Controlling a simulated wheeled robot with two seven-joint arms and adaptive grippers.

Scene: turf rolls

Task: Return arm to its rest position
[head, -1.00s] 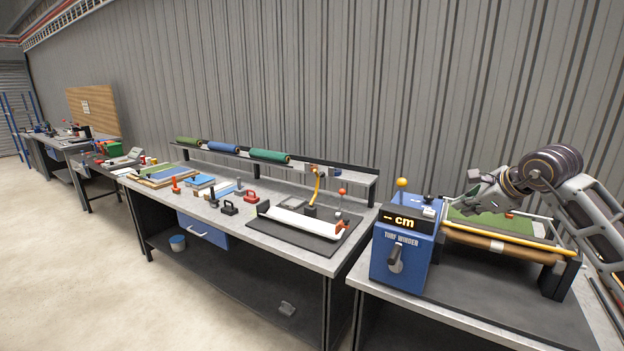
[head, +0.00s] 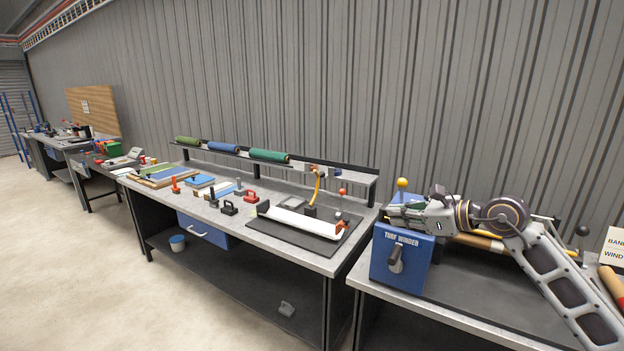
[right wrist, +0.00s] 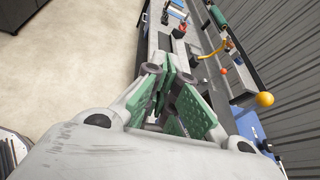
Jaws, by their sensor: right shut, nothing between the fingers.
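My right arm reaches in from the right in the head view. Its right gripper (head: 396,214) points left, in front of the top of the blue turf winder (head: 388,270), and hides its display. In the right wrist view the right gripper (right wrist: 172,88) has its green-padded fingers together with nothing held. The arm also hides much of the winder's roller area. My left gripper is not in view.
A yellow ball knob (head: 402,184) stands up from the winder close to the gripper; it also shows in the right wrist view (right wrist: 265,99). Left of it, a bench (head: 300,262) holds a white trough (head: 302,224) and several small tools. Green and blue turf rolls (head: 224,148) lie on its rear shelf.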

